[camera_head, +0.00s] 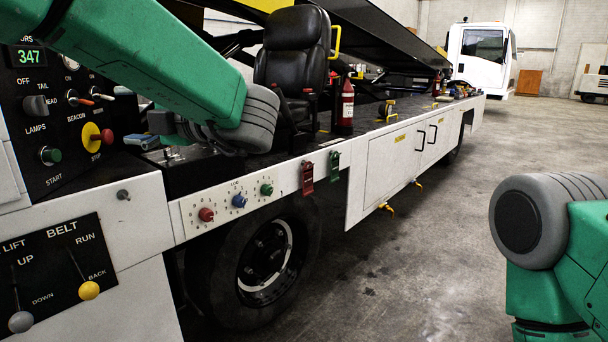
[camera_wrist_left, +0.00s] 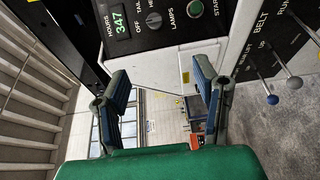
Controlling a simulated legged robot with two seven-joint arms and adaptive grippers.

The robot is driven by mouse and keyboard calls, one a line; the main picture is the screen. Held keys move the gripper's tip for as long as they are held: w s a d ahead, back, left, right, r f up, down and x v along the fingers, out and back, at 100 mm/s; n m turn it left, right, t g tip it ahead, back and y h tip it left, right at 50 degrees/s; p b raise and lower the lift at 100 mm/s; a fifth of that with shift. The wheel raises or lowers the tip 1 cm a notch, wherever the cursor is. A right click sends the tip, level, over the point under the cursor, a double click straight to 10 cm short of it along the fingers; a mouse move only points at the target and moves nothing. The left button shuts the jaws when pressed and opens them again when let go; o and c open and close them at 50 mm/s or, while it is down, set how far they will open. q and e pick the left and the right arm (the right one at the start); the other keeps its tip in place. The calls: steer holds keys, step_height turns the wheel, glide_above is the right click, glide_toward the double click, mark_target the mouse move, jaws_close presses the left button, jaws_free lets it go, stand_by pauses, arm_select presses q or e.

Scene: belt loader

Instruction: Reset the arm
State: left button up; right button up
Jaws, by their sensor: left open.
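My left arm comes in from the upper left of the head view, its green link ending in a grey joint. My left gripper (camera_head: 141,141) shows partly below that link, beside the black control panel (camera_head: 60,165); the arm hides most of it. In the left wrist view the left gripper (camera_wrist_left: 160,88) has its two blue-padded fingers wide apart with nothing between them. The control panel (camera_wrist_left: 160,28) lies beyond the fingertips there. My right arm shows only as a green link and grey joint at the lower right of the head view; its gripper is out of frame.
The belt loader carries lift and belt levers (camera_head: 75,275), a red stop button (camera_head: 107,136), a black seat (camera_head: 293,60) and a fire extinguisher (camera_head: 347,105). A white truck (camera_head: 481,55) stands at the back. The concrete floor (camera_head: 420,230) to the right is clear.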

arm_select(q)
steer(key=w+f+m+t+h+p, duration=0.2)
steer(key=w+f+m+t, duration=0.15)
steer(key=f+m, duration=0.35)
steer(key=w+f+m+t+h+p, duration=0.1)
steer(key=w+f+m+t+h, duration=0.1)
steer(key=f+m+t, duration=0.35)
steer(key=s+f+m+g+h+p, duration=0.1)
steer(key=s+f+m+h, duration=0.25)
steer(key=f, duration=0.45)
steer(key=s+f+m+g+h+p, duration=0.1)
steer(key=s+f+m+h, duration=0.1)
steer(key=f+m, duration=0.35)
steer(key=s+f+m+g+h+p, duration=0.2)
steer(key=s+f+m+h, duration=0.1)
steer(key=f, duration=0.6)
steer(key=s+f+m+g+h+p, duration=0.1)
steer(key=s+f+m+g, duration=0.1)
steer(key=s, duration=0.9)
steer(key=s+f+m+g+h+p, duration=0.1)
steer(key=s+f+m+g+h, duration=0.1)
steer(key=s+f, duration=0.4)
steer(key=s+f+m+g+h+p, duration=0.1)
steer(key=s+f+m+g, duration=0.3)
steer(key=s, duration=1.1)
steer(key=shift+s+a+g, duration=0.4)
steer(key=shift+g, duration=0.6)
steer(key=shift+w+d+m+h, duration=0.1)
steer(key=shift+w+m+h, duration=0.05)
steer(key=shift+m+h, duration=0.1)
